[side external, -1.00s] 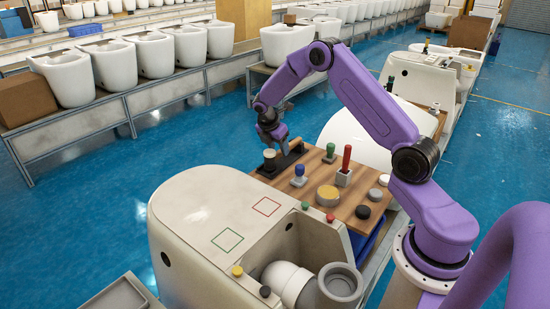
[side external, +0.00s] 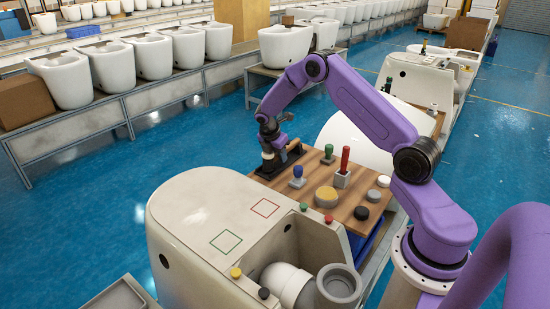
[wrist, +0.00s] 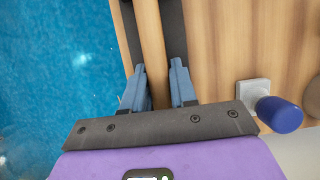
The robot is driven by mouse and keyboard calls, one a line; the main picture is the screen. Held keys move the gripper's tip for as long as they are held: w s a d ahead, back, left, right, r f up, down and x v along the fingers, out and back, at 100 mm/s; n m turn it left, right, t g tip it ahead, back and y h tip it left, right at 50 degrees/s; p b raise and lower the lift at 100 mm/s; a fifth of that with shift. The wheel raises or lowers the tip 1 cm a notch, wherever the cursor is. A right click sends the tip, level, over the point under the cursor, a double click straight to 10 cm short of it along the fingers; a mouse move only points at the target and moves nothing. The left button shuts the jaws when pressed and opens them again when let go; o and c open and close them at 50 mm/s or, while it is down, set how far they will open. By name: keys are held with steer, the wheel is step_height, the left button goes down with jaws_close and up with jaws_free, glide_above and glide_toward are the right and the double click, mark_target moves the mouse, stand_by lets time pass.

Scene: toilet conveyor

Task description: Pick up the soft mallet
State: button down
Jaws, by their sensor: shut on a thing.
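The soft mallet's light wooden handle (wrist: 152,45) runs up the wrist view, over a black holder (wrist: 174,30). My gripper (wrist: 158,68) has its two blue-grey fingers on either side of the handle and is shut on it. In the side external view, my gripper (side external: 270,142) is low at the far left corner of the wooden board, and the pale mallet end (side external: 267,155) shows just below it. The rest of the mallet is mostly hidden there by my gripper. I cannot tell whether the mallet is clear of the black holder (side external: 287,160).
The wooden board (side external: 302,198) also carries a blue-knobbed tool (side external: 298,175), a green-knobbed tool (side external: 328,152), a red-handled tool (side external: 345,160), a yellow disc (side external: 326,196) and black pieces. A white toilet body (side external: 195,215) stands in front. Blue floor lies left.

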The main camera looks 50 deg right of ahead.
steer(key=shift+r, duration=0.1)
steer(key=shift+r, duration=0.25)
step_height(320, 180, up, 2)
steer(key=shift+w+r, duration=0.1)
steer(key=shift+r, duration=0.15)
steer(key=s+a+r, duration=0.5)
steer(key=s+r, duration=0.4)
steer(key=s, duration=0.4)
steer(key=shift+r, duration=0.4)
steer(key=shift+s+a, duration=0.1)
